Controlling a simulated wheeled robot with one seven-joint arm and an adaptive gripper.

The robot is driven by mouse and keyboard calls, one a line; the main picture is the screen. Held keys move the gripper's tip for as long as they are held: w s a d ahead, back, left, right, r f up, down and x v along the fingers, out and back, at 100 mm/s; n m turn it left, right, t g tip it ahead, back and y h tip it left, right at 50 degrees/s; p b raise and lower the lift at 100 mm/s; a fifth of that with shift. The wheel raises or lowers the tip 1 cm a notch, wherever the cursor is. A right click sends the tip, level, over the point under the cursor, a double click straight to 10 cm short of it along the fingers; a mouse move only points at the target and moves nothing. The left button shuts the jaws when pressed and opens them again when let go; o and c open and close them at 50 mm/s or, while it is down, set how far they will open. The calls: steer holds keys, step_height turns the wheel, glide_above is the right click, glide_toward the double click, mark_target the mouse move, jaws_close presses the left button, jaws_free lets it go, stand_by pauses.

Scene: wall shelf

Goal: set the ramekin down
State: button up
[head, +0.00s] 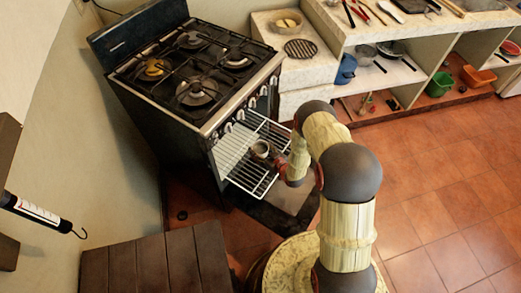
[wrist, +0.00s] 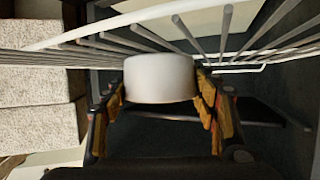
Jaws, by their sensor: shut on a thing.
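The ramekin (head: 261,148) is a small, round, pale cup. In the wrist view it shows as a white cylinder (wrist: 160,78) between my two fingers. My gripper (head: 272,155) is shut on its sides. In the head view the ramekin appears over the pulled-out wire rack (head: 237,142) of the open oven. In the wrist view the rack's bars (wrist: 95,42) run close by its upper edge in the picture. I cannot tell whether the ramekin touches the rack. My arm comes in from the right and hides part of the rack's right side.
The stove (head: 190,75) stands above the oven, with its open door (head: 290,190) below the rack. A dark wooden table (head: 150,265) and a round patterned seat (head: 290,262) are in front. Red tile floor is free at right.

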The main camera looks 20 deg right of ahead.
steer(key=shift+f, duration=0.1)
steer(key=shift+f, duration=0.1)
steer(key=o, duration=1.2)
steer(key=shift+o, duration=0.6)
